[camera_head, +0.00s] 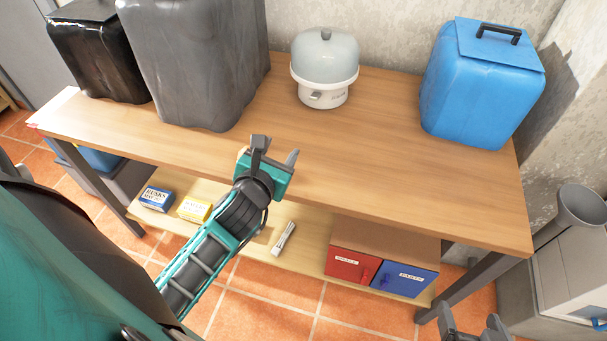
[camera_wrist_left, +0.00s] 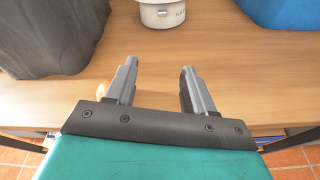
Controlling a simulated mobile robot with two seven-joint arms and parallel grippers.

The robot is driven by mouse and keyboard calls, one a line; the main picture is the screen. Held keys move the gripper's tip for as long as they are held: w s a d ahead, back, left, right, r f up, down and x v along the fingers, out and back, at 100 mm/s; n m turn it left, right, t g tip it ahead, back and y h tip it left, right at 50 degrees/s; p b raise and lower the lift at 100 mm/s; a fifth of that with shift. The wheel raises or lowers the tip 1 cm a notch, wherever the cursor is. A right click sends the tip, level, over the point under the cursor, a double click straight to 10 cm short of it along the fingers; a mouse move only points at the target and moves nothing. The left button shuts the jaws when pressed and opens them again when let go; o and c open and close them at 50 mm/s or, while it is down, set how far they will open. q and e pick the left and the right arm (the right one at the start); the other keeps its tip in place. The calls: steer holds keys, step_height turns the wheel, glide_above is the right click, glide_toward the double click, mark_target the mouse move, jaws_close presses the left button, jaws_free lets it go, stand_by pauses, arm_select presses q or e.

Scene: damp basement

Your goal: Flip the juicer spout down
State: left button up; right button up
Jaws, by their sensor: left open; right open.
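The white juicer (camera_head: 324,70) with a grey domed lid stands upright on the wooden table, near the wall. Its small spout (camera_head: 316,95) is on the front of the base; I cannot tell its angle for certain. In the left wrist view only the juicer's lower base (camera_wrist_left: 162,14) shows at the top edge. My left gripper (camera_head: 275,152) is open and empty over the table's front edge, in front of the juicer and apart from it; its fingers (camera_wrist_left: 156,85) point towards it. My right gripper (camera_head: 474,328) is open and empty at the bottom right, low beside the table.
A grey covered bulk (camera_head: 200,60) stands left of the juicer, a black one (camera_head: 98,50) beyond it. A blue covered case (camera_head: 480,90) stands right. The tabletop (camera_head: 390,160) before the juicer is clear. The lower shelf holds red (camera_head: 350,266) and blue (camera_head: 403,280) boxes.

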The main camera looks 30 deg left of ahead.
arm_select(q)
steer(key=s+d+m+t+h+b, duration=0.1)
steer(key=d+m+t+h+b, duration=0.2)
steer(key=d+m, duration=0.4)
steer(key=shift+m+t+h, duration=0.3)
steer(key=shift+m+h, duration=0.4)
steer(key=shift+m, duration=3.8)
steer(key=shift+d+r, duration=0.1)
